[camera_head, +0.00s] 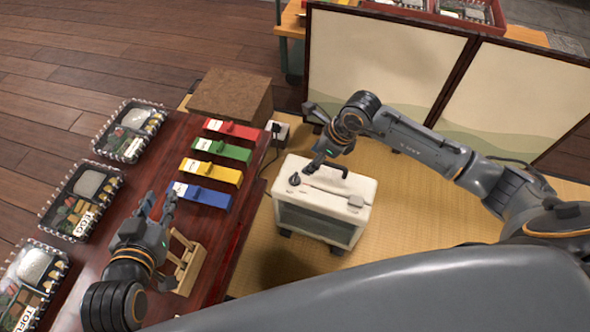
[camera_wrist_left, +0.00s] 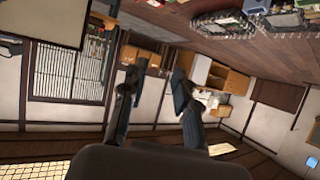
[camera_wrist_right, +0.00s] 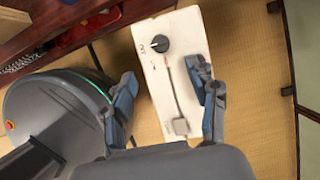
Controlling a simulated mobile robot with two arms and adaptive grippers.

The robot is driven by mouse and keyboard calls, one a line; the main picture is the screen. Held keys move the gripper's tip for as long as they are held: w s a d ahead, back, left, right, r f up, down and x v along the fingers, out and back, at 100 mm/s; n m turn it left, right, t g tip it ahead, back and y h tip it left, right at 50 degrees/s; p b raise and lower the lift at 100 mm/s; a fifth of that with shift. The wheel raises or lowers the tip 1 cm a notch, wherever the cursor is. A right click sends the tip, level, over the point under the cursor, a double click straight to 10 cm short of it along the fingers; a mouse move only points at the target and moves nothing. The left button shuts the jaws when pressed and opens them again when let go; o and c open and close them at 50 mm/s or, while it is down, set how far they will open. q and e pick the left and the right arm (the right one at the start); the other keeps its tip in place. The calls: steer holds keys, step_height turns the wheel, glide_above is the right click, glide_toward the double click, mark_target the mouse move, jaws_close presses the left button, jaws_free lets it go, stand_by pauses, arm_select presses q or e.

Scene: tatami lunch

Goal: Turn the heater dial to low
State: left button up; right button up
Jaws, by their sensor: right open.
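The heater (camera_head: 318,224) is a white box with a dark front, standing on the tatami mat. Its dark round dial (camera_head: 295,180) is on the left of its top. The dial also shows in the right wrist view (camera_wrist_right: 159,44), with a small pointer and faint marks beside it. My right gripper (camera_head: 326,169) is open above the heater's top. In the right wrist view its fingers lie apart over the heater, and the dial is just beyond the fingertips, apart from them. My left gripper (camera_head: 160,199) is open and empty over the low table.
A grey lever with a square knob (camera_wrist_right: 180,126) lies on the heater's top. The low table (camera_head: 118,186) carries red, green, yellow and blue items (camera_head: 202,196), a wooden stand (camera_head: 188,262) and bento boxes (camera_head: 82,198). A folding screen (camera_head: 385,60) stands behind the heater.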

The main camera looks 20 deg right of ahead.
steer(key=b, duration=0.2)
glide_above(295, 176)
steer(key=s+d, duration=0.2)
step_height(295, 176, down, 6)
steer(key=shift+d+r, duration=0.1)
steer(key=b+x, duration=0.1)
steer(key=x, duration=0.4)
steer(key=shift+w+b, duration=0.1)
steer(key=shift+b, duration=0.2)
steer(key=shift+w+f, duration=0.1)
steer(key=shift+f, duration=0.35)
arm_select(q)
step_height(295, 176, up, 17)
steer(key=d+t+h, duration=0.2)
steer(key=t+h, duration=0.1)
steer(key=t, duration=0.7)
steer(key=shift+w+d+f+m+t+h, duration=0.2)
steer(key=shift+w+d+m+t+h, duration=0.1)
steer(key=shift+w, duration=0.05)
arm_select(e)
steer(key=c, duration=1.1)
steer(key=shift+c, duration=0.2)
